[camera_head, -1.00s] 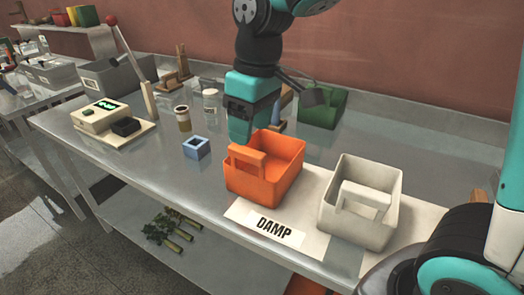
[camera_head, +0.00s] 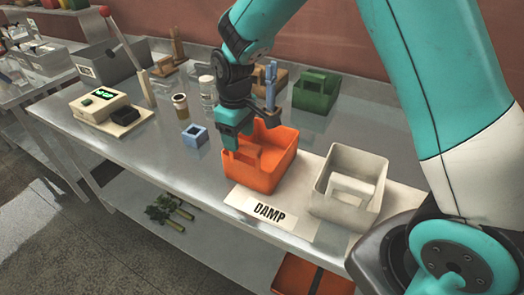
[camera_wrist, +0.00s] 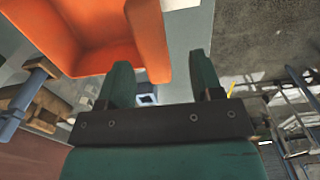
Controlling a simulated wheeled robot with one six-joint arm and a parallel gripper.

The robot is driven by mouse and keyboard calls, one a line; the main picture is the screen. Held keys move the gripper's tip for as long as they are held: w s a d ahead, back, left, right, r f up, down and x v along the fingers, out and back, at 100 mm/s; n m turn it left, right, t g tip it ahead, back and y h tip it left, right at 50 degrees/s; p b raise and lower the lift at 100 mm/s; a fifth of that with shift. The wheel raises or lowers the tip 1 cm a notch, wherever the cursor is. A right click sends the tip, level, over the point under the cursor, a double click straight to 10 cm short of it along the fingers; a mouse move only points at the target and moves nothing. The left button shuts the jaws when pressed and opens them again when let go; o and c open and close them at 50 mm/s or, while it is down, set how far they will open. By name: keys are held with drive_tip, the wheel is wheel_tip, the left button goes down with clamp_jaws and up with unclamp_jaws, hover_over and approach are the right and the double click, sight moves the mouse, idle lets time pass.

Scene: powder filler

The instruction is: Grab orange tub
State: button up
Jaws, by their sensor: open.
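The orange tub (camera_head: 270,165) stands upright on the steel bench behind the DAMP label (camera_head: 268,212), with its raised handle at the left end. It also fills the upper left of the wrist view (camera_wrist: 90,35). My gripper (camera_head: 232,140) is at the tub's left end by the handle, pointing down and hiding part of it. In the wrist view my two green fingers (camera_wrist: 158,78) are apart. Part of the orange edge shows between them, nearer the left finger. I cannot tell whether they touch it.
A white tub (camera_head: 348,185) stands close on the right. A blue open block (camera_head: 195,136), an amber jar (camera_head: 181,105) and a scale (camera_head: 108,108) are to the left. A green tub (camera_head: 316,92) and a wooden stand with a blue clamp (camera_head: 271,80) are behind.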

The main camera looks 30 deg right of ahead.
sight(262, 158)
drive_tip(key=shift+s+d+f+p, duration=0.15)
drive_tip(key=shift+f+p, duration=0.25)
drive_tip(key=shift+f, duration=0.5)
drive_tip(key=shift+d+f+p, duration=0.2)
drive_tip(key=shift+f+p, duration=0.25)
drive_tip(key=shift+f, duration=0.5)
drive_tip(key=shift+s+d+f+p, duration=0.15)
drive_tip(key=shift+f+p, duration=0.25)
drive_tip(key=shift+f, duration=0.5)
drive_tip(key=shift+w, duration=0.1)
clamp_jaws()
